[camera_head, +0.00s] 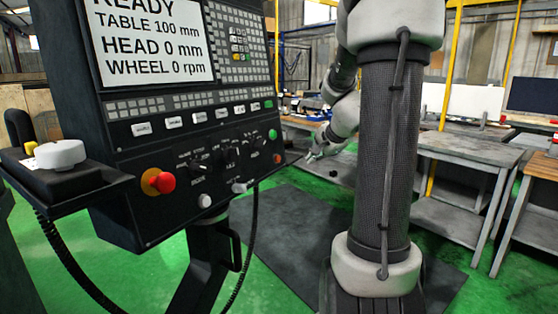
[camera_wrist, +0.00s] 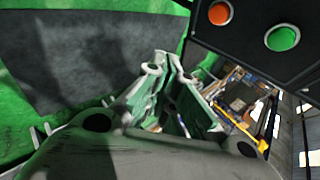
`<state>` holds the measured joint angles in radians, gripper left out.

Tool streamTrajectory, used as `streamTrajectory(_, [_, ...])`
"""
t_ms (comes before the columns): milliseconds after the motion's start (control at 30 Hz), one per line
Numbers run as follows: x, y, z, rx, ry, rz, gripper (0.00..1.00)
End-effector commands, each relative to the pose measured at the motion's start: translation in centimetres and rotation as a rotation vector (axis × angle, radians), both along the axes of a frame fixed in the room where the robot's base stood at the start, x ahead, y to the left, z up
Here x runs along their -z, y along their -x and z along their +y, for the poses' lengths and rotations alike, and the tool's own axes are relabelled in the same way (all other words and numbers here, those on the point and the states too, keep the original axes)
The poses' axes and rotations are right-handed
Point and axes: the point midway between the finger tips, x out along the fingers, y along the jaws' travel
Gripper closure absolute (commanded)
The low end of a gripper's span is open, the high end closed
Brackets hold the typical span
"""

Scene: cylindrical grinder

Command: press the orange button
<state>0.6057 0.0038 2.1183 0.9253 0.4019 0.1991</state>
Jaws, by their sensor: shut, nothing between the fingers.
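The orange button (camera_head: 277,158) is a small round button at the right edge of the dark control panel (camera_head: 120,155), below a green button (camera_head: 272,134). In the wrist view the orange button (camera_wrist: 220,13) shows at the top, up and right of my fingertips, with the green button (camera_wrist: 283,38) to its right. My gripper (camera_head: 309,157) is to the right of the panel in the head view, apart from the orange button. In the wrist view my gripper (camera_wrist: 168,62) is shut and empty, its fingertips close together.
A red stop knob with an orange collar (camera_head: 166,182) sits lower left on the panel. Several knobs and switches lie between. A cable (camera_head: 253,225) hangs below the panel. A grey table (camera_head: 465,148) stands at the right. A dark mat (camera_head: 300,240) lies on the green floor.

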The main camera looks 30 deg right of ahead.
Motion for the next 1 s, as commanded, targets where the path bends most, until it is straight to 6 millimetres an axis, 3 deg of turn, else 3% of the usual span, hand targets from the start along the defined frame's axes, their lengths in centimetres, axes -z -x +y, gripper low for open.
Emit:
streamTrajectory(333, [0.2,-0.8,0.5,-0.007,0.001,0.003,1.0])
streamTrajectory(733, [1.1,-5.5,3.1,-0.009,0.002,0.002,1.0])
streamTrajectory(1000, [1.5,-7.4,4.0,-0.005,0.001,0.002,1.0])
